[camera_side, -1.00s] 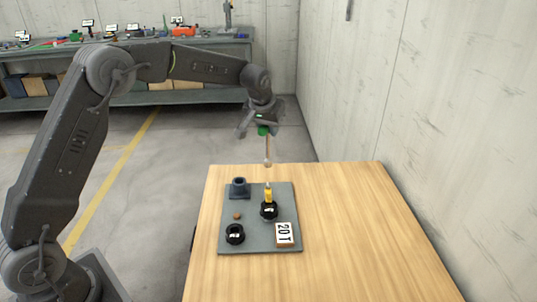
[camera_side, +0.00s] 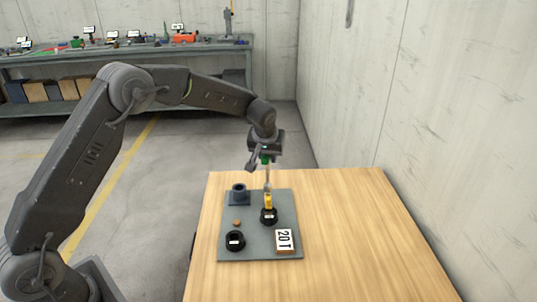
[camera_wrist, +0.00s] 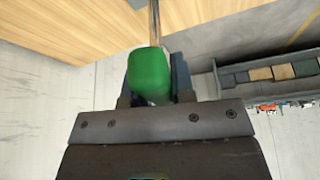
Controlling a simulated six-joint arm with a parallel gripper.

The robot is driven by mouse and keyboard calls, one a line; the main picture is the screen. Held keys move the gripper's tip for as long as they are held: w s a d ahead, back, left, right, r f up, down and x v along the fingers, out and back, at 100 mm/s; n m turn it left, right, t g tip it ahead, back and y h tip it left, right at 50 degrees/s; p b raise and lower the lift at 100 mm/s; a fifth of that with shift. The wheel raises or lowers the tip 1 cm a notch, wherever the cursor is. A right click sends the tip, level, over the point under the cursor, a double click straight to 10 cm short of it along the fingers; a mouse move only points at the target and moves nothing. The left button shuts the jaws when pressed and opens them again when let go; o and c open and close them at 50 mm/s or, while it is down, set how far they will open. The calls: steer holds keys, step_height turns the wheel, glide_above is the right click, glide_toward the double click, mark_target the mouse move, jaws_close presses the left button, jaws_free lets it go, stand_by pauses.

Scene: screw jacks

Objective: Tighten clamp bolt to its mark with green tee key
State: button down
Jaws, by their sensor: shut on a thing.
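My gripper (camera_side: 266,157) is shut on the green handle of the tee key (camera_side: 266,174), whose thin shaft points down. The green handle (camera_wrist: 149,75) fills the middle of the wrist view between the jaws. The shaft's lower end is at or just above the yellow bolt (camera_side: 268,200); I cannot tell whether they are engaged. The yellow bolt stands upright in a black round base (camera_side: 269,217) with a small white label. Any mark is too small to make out.
A grey plate (camera_side: 258,245) on the wooden table (camera_side: 350,220) also carries a dark blue-grey socket block (camera_side: 240,195), a small brown knob (camera_side: 237,223), a second black labelled ring (camera_side: 235,241) and a white "20T" sign (camera_side: 284,240). The table's right side is clear. A wall stands beyond it.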

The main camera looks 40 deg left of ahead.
steer(key=shift+f, duration=0.75)
stand_by(0.4)
steer(key=shift+m, duration=0.3)
steer(key=shift+m+h, duration=0.4)
steer(key=shift+m, duration=0.6)
steer(key=shift+r, duration=0.1)
steer(key=shift+r, duration=0.65)
